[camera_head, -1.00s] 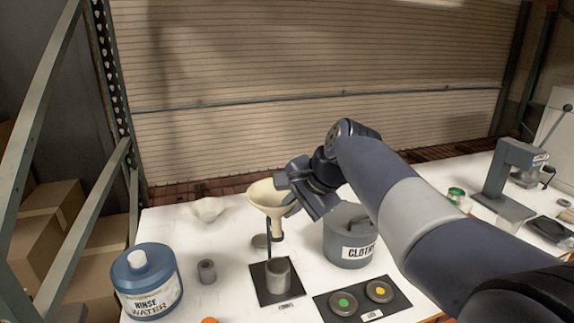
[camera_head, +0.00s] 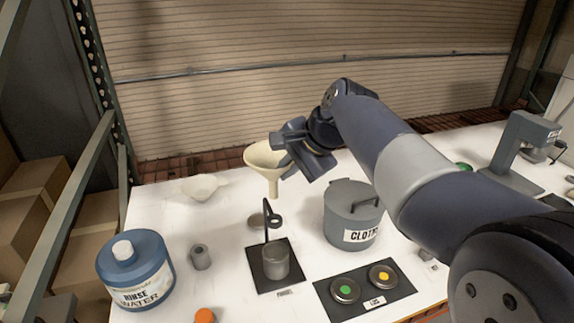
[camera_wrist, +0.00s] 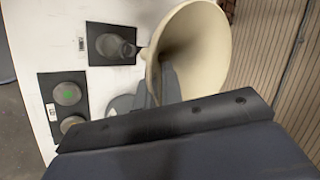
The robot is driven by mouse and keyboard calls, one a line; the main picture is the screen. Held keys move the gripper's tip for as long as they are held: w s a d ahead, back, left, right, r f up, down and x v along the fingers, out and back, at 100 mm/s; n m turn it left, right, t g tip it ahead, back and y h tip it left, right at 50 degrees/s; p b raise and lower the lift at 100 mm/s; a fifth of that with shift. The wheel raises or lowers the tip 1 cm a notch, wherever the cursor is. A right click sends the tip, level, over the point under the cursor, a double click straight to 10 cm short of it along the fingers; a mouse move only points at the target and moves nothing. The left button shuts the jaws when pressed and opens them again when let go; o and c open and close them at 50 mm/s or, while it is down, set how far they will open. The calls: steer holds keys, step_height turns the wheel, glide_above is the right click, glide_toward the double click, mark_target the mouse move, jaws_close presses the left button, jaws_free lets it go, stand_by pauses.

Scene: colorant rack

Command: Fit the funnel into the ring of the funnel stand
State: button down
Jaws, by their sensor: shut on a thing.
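The cream funnel (camera_head: 268,166) is held upright by my gripper (camera_head: 288,160), which is shut on the right side of it. Its spout points down. In the head view the funnel appears above and apart from the dark ring (camera_head: 274,219) of the funnel stand; its exact depth over the ring is hard to tell. The stand has a thin post on a black base (camera_head: 257,275), with a grey cup (camera_head: 276,260) standing on that base. In the wrist view the wide mouth of the funnel (camera_wrist: 205,45) fills the upper middle, and the fingers reach its wall.
A grey lidded cloths bin (camera_head: 350,213) stands right of the stand. A blue rinse water jar (camera_head: 135,275), a small grey cylinder (camera_head: 201,257) and a pale bowl (camera_head: 203,187) are left. A black pad (camera_head: 365,295) with two round tins lies front right.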

steer(key=shift+f+b, duration=1.95)
steer(key=shift+f, duration=0.95)
step_height(320, 180, down, 7)
steer(key=b, duration=0.4)
steer(key=shift+r, duration=0.2)
steer(key=c, duration=1.5)
jaws_free()
steer(key=shift+r, duration=0.15)
steer(key=v, duration=1)
steer(key=shift+s+d+r+b, duration=0.15)
steer(key=shift+r+b, duration=0.1)
steer(key=shift+b, duration=0.15)
